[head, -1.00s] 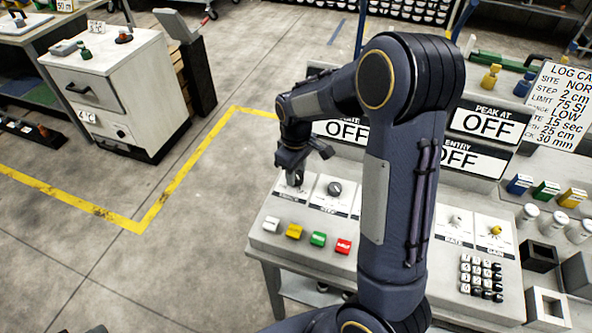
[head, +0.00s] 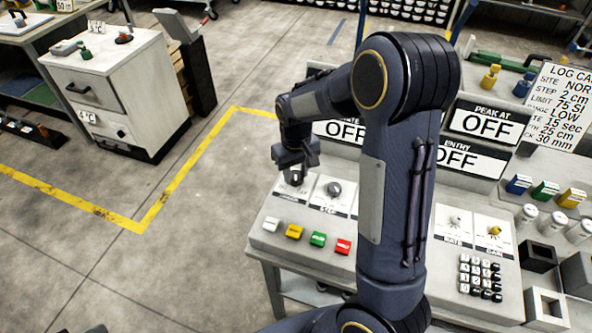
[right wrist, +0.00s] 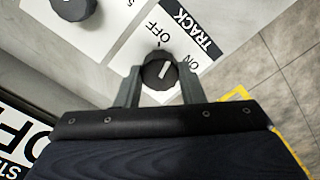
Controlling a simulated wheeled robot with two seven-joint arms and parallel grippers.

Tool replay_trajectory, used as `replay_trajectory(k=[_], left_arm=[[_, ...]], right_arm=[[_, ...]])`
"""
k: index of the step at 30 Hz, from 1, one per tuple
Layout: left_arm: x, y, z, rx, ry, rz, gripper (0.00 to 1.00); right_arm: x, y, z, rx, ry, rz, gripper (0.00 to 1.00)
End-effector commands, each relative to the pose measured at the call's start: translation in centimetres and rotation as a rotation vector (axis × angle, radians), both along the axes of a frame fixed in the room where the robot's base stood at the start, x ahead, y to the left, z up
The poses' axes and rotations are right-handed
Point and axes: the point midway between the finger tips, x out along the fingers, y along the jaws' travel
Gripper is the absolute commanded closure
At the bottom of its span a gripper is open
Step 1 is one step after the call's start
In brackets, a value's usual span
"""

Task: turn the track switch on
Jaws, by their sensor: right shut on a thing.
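The track switch is a round black knob (right wrist: 159,71) with a white pointer line, on a white plate (right wrist: 186,35) marked TRACK, OFF and ON. In the right wrist view the pointer slants up and slightly right, between the OFF and ON words. In the head view the knob (head: 295,178) sits at the panel's left end, partly hidden by my gripper. My right gripper (right wrist: 157,76) is shut on the knob, one finger on each side; in the head view it (head: 296,168) reaches down to it from above. My left gripper is not in view.
The STEP knob (head: 334,189) stands close to the right of the track switch. White, yellow, green and red buttons (head: 318,239) line the panel front. OFF signs (head: 487,123) stand behind. My right arm hides the panel's middle. Open floor (head: 195,250) lies left.

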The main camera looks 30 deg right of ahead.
Motion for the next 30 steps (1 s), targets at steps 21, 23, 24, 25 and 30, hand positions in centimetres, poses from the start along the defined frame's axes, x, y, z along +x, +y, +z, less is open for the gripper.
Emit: replay_trajectory(k=[21,23,24,25,30], left_arm=[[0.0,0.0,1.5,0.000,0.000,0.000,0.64],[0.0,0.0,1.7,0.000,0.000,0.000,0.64],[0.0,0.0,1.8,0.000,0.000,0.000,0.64],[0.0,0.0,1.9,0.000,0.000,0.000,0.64],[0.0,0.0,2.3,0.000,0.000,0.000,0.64]], right_arm=[[0.0,0.0,0.2,-0.001,-0.001,-0.680,0.88],[0.1,0.0,0.2,-0.001,-0.001,-0.733,0.88],[0.1,0.0,0.2,-0.001,-0.002,-0.768,0.88],[0.1,0.0,0.2,0.000,-0.002,-0.793,0.88],[0.1,0.0,0.2,0.000,-0.002,-0.922,0.88]])
